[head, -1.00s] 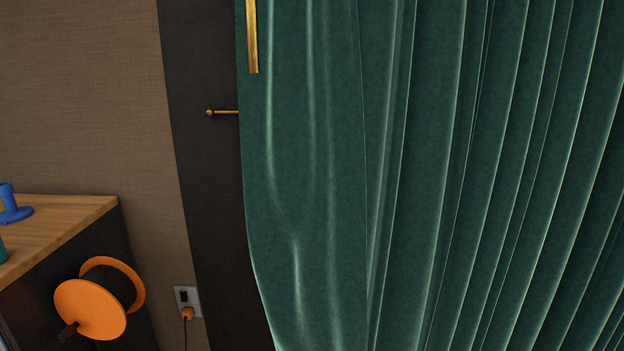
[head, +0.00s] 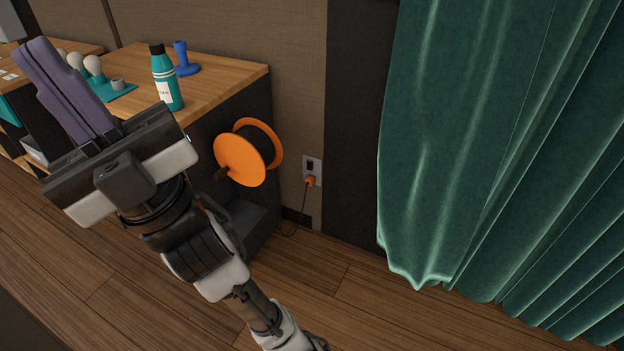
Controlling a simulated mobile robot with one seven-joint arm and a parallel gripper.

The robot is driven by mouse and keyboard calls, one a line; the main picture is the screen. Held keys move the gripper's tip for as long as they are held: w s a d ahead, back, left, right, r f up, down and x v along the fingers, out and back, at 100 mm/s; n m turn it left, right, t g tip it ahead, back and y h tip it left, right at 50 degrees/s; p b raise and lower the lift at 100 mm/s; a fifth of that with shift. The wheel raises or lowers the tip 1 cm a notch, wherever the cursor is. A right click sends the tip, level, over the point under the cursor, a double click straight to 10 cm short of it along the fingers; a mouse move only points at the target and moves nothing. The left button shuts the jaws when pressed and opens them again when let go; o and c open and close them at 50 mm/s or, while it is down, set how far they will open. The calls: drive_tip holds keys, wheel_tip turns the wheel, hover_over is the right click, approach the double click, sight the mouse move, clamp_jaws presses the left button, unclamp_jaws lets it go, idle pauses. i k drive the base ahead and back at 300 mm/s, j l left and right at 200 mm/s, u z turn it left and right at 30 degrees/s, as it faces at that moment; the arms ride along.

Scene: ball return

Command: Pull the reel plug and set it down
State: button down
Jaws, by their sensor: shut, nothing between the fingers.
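The orange reel plug (head: 310,181) sits in the lower part of the wall outlet (head: 313,168), beside the dark wall strip. A dark cord hangs from the plug toward the floor. The orange cable reel (head: 241,160), with a dark winding between its two discs, is on the end of the dark cabinet, left of the outlet. My gripper (head: 48,62) is raised at the upper left, well apart from the plug. Its purple fingers are together and hold nothing.
The wooden counter (head: 225,75) carries a teal bottle (head: 166,82), a blue stand (head: 184,62) and a teal tray (head: 116,92) with pale round-topped things. A green curtain (head: 480,150) hangs at the right. Wooden floor (head: 330,300) is clear before the outlet.

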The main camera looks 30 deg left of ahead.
sight(309, 181)
drive_tip(key=i+l, duration=0.15)
drive_tip(key=l, duration=0.2)
drive_tip(key=i+l, duration=0.2)
drive_tip(key=l, duration=0.15)
drive_tip(key=i+l, duration=0.15)
drive_tip(key=l, duration=0.2)
drive_tip(key=i+l, duration=0.2)
drive_tip(key=l, duration=0.2)
drive_tip(key=u, duration=1.7)
drive_tip(key=i, duration=1.2)
